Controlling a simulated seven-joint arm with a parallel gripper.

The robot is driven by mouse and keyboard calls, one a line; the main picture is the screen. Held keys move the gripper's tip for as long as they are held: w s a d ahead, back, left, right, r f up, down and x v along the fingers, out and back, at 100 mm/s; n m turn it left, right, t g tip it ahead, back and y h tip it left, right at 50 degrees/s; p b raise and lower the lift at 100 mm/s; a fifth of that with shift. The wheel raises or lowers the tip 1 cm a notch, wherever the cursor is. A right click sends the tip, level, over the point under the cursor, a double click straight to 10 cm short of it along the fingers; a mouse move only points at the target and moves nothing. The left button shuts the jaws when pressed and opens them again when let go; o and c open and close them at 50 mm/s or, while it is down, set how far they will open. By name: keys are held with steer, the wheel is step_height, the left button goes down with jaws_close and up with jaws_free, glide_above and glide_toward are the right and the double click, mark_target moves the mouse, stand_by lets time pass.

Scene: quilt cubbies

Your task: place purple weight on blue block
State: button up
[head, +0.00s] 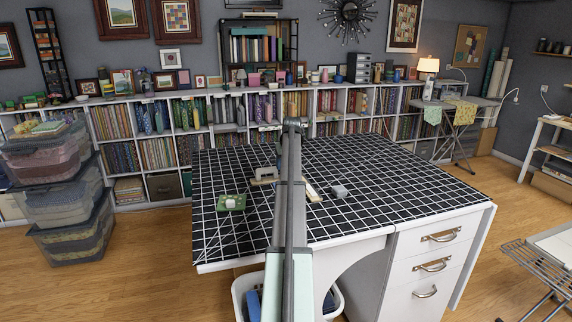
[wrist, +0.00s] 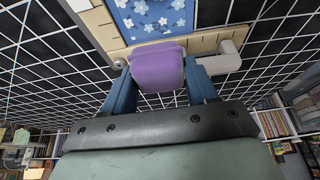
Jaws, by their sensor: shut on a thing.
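The purple weight (wrist: 158,70) is held between the two blue fingers of my gripper (wrist: 157,62) in the wrist view. My gripper is shut on it. In the head view my arm hides the weight and the blue block.
In the head view, the black gridded table (head: 400,180) holds a green item with a white piece (head: 230,202) on the left and a grey object (head: 338,191) right of my arm. The table's right side is clear.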

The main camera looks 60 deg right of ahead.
steer(key=shift+f, duration=0.1)
steer(key=shift+f, duration=2.8)
steer(key=shift+f, duration=0.6)
steer(key=o, duration=1.3)
steer(key=shift+o, duration=0.2)
steer(key=shift+r, duration=4.05)
